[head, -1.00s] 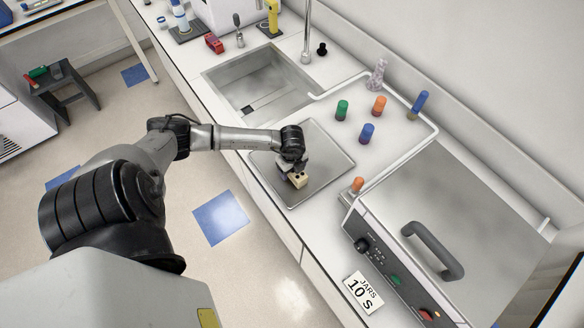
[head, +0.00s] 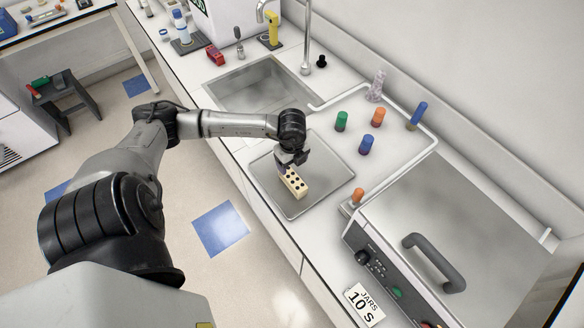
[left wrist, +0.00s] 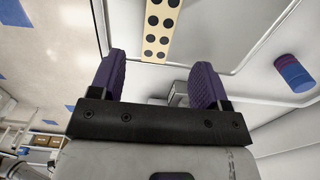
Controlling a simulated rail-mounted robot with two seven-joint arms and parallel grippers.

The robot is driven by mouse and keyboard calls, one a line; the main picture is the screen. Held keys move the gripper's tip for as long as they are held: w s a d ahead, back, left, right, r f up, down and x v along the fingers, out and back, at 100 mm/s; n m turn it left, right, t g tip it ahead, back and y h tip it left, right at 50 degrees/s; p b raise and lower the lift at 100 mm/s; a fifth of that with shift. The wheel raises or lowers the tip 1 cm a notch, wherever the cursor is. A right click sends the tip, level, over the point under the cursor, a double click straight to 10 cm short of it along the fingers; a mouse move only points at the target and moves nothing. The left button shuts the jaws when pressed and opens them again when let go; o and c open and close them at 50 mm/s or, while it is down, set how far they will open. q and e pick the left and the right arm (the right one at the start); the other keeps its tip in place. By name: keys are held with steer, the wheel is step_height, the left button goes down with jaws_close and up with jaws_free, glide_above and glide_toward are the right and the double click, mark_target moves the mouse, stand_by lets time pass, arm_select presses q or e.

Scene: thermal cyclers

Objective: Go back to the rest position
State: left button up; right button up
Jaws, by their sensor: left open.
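My left gripper (head: 291,160) is above the metal tray (head: 318,161) on the bench. In the left wrist view its two purple fingers (left wrist: 160,82) are apart with nothing between them. A cream block with black holes (head: 295,183) lies on the tray, just in front of the gripper and apart from it. The block also shows at the top of the left wrist view (left wrist: 162,28), beyond the fingertips. My right gripper is in no view.
Green (head: 341,121), orange (head: 378,117) and blue (head: 366,145) capped jars stand behind the tray. A sink (head: 257,88) is beyond it.

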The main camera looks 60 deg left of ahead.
arm_select(q)
steer(key=shift+r, duration=0.55)
stand_by(0.4)
